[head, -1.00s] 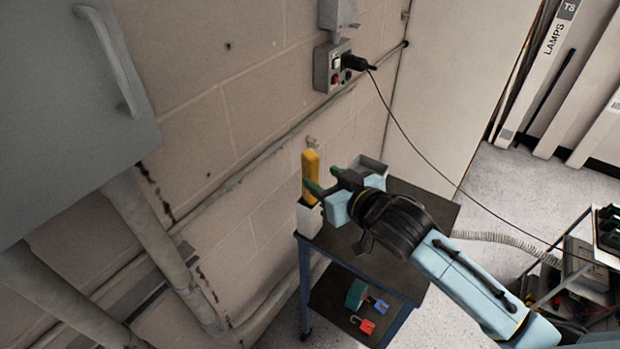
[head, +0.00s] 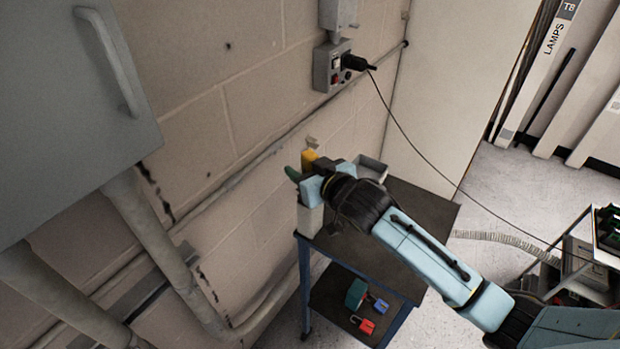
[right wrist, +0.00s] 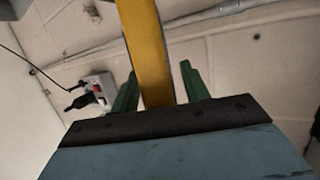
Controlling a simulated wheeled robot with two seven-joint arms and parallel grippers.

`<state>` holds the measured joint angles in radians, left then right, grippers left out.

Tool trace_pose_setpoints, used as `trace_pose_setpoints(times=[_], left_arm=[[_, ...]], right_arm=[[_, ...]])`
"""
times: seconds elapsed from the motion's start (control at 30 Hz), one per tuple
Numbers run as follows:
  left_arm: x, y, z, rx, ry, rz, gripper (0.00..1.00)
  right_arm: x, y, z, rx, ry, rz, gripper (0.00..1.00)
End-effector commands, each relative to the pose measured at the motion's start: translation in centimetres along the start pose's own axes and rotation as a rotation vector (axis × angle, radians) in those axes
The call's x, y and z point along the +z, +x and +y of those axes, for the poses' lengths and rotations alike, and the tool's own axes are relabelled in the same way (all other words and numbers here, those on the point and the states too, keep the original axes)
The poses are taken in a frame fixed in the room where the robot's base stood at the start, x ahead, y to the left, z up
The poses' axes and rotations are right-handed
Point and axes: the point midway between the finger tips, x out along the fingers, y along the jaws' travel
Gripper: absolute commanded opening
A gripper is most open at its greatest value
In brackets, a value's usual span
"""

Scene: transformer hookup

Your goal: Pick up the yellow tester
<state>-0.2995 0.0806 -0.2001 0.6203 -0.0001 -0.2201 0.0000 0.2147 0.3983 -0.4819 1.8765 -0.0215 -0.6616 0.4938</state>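The yellow tester (head: 309,157) stands upright in a pale holder (head: 309,219) at the left corner of the cart's top. My right gripper (head: 300,172) is at the tester and hides most of its length in the head view. In the right wrist view the tester (right wrist: 146,52) rises between the two green fingers of my right gripper (right wrist: 158,88). A gap shows between the tester and the right finger; the left finger looks closer to it. The gripper is open around the tester. My left gripper is in neither view.
The dark-topped cart (head: 408,215) stands by the block wall. A grey tray (head: 371,168) sits at its back. Padlocks (head: 362,325) lie on the lower shelf. A wall socket (head: 332,66) has a black plug (head: 357,63), with its cable hanging across to the right.

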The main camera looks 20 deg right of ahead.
Motion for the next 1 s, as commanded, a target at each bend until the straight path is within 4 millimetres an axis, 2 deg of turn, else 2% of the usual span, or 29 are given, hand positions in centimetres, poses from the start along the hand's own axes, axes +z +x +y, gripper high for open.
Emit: trace_pose_setpoints(times=[0.03, 0.33, 0.57, 0.67, 1.0], left_arm=[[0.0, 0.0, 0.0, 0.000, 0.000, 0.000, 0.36], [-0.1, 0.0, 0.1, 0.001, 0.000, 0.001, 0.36], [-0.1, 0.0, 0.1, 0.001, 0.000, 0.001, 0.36], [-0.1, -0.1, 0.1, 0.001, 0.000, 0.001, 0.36], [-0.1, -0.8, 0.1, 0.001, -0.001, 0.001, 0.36]], right_arm=[[0.0, 0.0, 0.0, 0.000, 0.000, 0.000, 0.39], [0.0, 0.0, 0.0, 0.000, 0.000, -0.001, 0.00], [-0.1, -0.1, 0.0, 0.000, 0.000, 0.001, 0.00], [-0.8, -0.2, 0.1, 0.000, 0.000, 0.004, 0.00], [-7.2, -2.2, 0.0, 0.000, 0.000, 0.007, 0.00]])
